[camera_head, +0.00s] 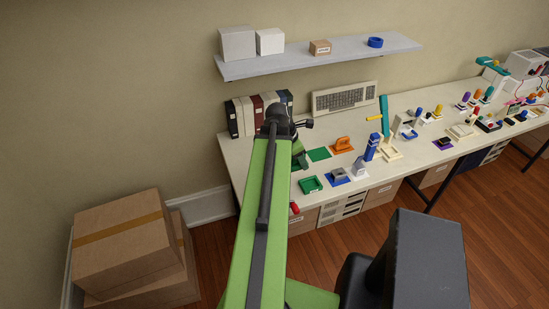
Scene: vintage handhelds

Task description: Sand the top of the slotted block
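My green arm reaches forward over the left part of the workbench (237,158). Its end, with my gripper (300,160), is small and mostly hidden behind the arm, so its fingers cannot be made out. Near it on the bench are a grey block (338,174) on a blue mat, an orange piece (343,144) on an orange base, and a tall blue block (373,147). Which of these is the slotted block is too small to tell. No sanding tool can be clearly identified.
A green tray (310,184) and a flat green mat (319,154) lie near my gripper. Binders (234,119) and a keyboard (343,97) stand along the wall. A shelf (330,57) hangs above. Many small parts crowd the right. Cardboard boxes (125,240) stand on the floor.

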